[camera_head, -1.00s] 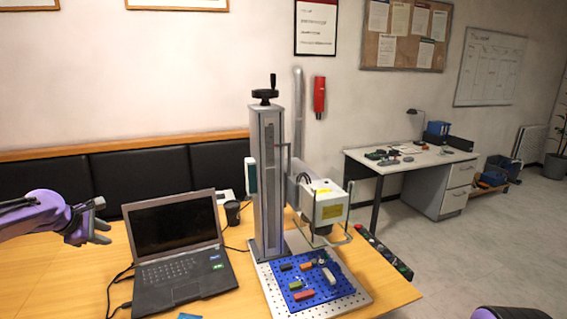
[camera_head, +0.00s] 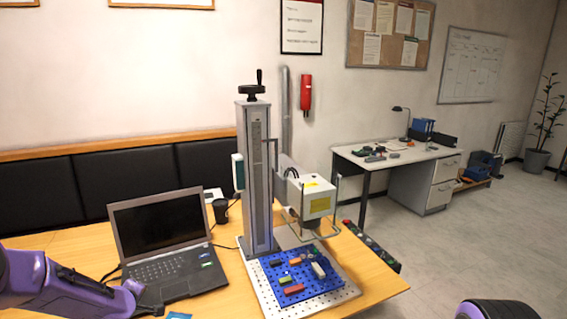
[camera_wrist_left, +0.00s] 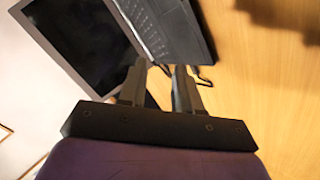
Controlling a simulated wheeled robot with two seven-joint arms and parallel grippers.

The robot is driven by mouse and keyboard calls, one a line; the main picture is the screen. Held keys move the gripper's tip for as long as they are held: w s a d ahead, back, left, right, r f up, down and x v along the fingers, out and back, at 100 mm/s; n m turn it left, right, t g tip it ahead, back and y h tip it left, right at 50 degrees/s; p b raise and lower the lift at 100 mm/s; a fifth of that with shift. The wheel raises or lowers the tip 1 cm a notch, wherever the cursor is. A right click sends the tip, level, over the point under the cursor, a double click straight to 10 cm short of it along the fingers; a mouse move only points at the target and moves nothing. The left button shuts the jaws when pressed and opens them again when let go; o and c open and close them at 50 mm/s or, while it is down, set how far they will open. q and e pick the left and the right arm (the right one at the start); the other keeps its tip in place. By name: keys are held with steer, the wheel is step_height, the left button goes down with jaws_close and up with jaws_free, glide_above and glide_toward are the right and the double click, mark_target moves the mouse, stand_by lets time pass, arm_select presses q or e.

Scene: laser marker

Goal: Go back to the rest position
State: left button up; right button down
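My left gripper (camera_head: 152,303) is low at the bottom left of the head view, by the front left corner of the black laptop (camera_head: 163,227). In the left wrist view its two fingers (camera_wrist_left: 160,85) stand apart with nothing held between them. The laptop's keyboard (camera_wrist_left: 150,28) and dark screen (camera_wrist_left: 80,40) show beyond the fingers. I cannot tell whether the gripper touches the laptop. My right gripper is out of view; only a purple and black part of my body shows at the bottom right.
The laser marker (camera_head: 257,180) stands on the wooden table (camera_head: 222,299), right of the laptop. Several small coloured blocks lie on its blue plate (camera_head: 318,293). A dark cup (camera_head: 220,211) stands behind the laptop. A desk (camera_head: 400,158) is farther back, with open floor before it.

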arm_select(q)
steer(key=s+d+f+m+g+b, duration=0.1)
steer(key=s+d+f+m, duration=0.2)
steer(key=s+d+f, duration=0.35)
steer(key=s+d+f+m+g+b, duration=0.15)
steer(key=s+d+f, duration=0.25)
steer(key=s+f, duration=0.55)
steer(key=s+d+f+m+g, duration=0.2)
steer(key=s+d+f, duration=0.1)
steer(key=s, duration=0.8)
steer(key=s+d+f+m+g+b, duration=0.1)
steer(key=s+d+f+m, duration=0.1)
steer(key=s, duration=0.9)
steer(key=shift+s+d+f+g+h, duration=0.3)
steer(key=shift+d+f+g+h, duration=0.1)
steer(key=shift+d+f, duration=0.2)
steer(key=shift+m+b, duration=0.25)
steer(key=shift+b, duration=0.05)
